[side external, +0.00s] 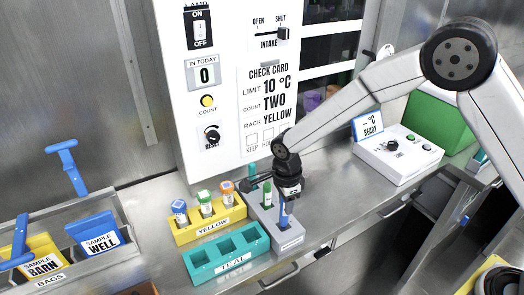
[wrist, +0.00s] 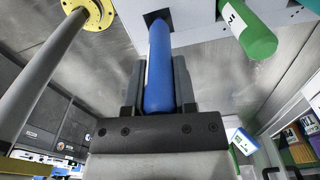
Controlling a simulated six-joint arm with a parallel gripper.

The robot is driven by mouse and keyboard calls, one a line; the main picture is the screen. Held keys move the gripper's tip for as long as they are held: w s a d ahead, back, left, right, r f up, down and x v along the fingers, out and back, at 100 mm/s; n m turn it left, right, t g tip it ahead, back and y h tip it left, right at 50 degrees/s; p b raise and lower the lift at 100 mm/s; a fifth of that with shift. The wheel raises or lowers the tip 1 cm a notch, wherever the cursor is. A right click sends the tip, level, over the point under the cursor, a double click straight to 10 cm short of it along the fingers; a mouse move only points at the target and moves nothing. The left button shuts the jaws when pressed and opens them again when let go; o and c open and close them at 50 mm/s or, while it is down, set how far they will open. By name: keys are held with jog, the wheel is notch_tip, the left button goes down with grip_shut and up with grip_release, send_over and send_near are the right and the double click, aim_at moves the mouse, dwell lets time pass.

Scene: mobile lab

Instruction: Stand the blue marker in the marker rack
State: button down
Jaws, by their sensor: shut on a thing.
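My gripper (side external: 286,196) is shut on the blue marker (side external: 284,216), which is upright below the jaws at the grey marker rack (side external: 292,241). In the wrist view the blue marker (wrist: 159,62) lies between the two dark fingers of my gripper (wrist: 158,75). Its far end is at a dark square hole in the pale rack (wrist: 194,20) and seems to enter it; how deep I cannot tell. A green marker (side external: 267,193) stands in the rack behind the blue one. It also shows in the wrist view (wrist: 252,35).
A yellow rack (side external: 211,229) with several capped tubes and an empty teal rack (side external: 228,258) stand left of the marker rack. A white control box (side external: 398,155) is to the right. Bins with sample bags (side external: 97,238) are at far left. The bench edge is close in front.

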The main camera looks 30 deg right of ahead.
jog(key=shift+f, duration=0.15)
jog(key=shift+f, duration=1.85)
jog(key=shift+f, duration=0.15)
jog(key=shift+c, duration=2.1)
grip_release()
jog(key=r, duration=1.2)
jog(key=shift+a+r, duration=0.15)
jog(key=shift+a, duration=0.05)
jog(key=shift+d, duration=0.1)
